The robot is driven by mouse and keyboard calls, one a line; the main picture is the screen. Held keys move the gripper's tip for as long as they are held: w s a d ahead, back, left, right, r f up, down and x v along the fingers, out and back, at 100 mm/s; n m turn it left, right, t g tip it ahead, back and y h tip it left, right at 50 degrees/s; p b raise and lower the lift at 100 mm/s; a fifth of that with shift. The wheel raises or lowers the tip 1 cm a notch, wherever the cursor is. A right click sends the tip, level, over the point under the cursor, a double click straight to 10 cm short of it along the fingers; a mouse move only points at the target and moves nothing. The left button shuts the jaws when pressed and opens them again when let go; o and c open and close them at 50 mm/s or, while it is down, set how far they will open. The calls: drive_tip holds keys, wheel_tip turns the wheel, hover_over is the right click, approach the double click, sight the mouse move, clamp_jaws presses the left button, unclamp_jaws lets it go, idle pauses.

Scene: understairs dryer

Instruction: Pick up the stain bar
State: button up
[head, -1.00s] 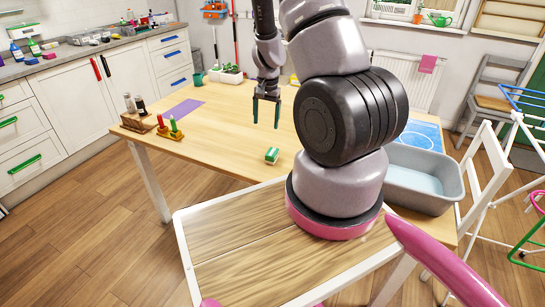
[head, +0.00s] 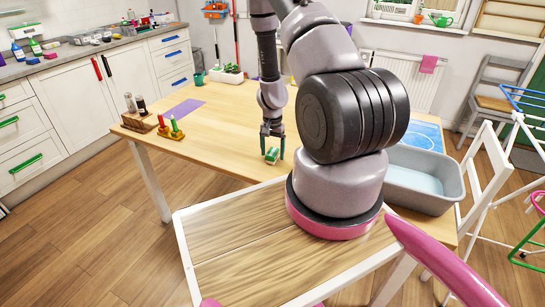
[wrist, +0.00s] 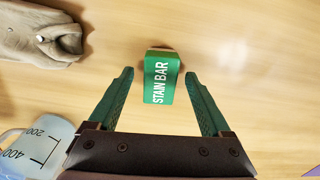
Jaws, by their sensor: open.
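The stain bar (wrist: 159,80) is a small green block with white lettering, lying on the wooden table. In the head view the stain bar (head: 271,155) sits near the table's front edge, partly covered by the fingers. My gripper (head: 272,148) is above it, pointing down. In the wrist view my gripper (wrist: 160,95) is open, with one green finger on each side of the bar's near end. The bar's far end reaches beyond the fingertips. A gap shows between the bar and each finger, so neither visibly touches it.
The wrist view shows a beige cloth (wrist: 40,32) at upper left and a clear measuring vessel (wrist: 40,140) at lower left. The head view shows a grey basin (head: 425,180) at right and a candle-like holder (head: 172,131) at left.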

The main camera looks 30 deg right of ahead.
sight(273, 151)
drive_tip(key=shift+f, duration=0.4)
clamp_jaws()
wheel_tip(273, 151, up, 10)
drive_tip(key=shift+r, duration=0.1)
drive_tip(key=c, duration=0.7)
unclamp_jaws()
drive_tip(key=c, duration=0.6)
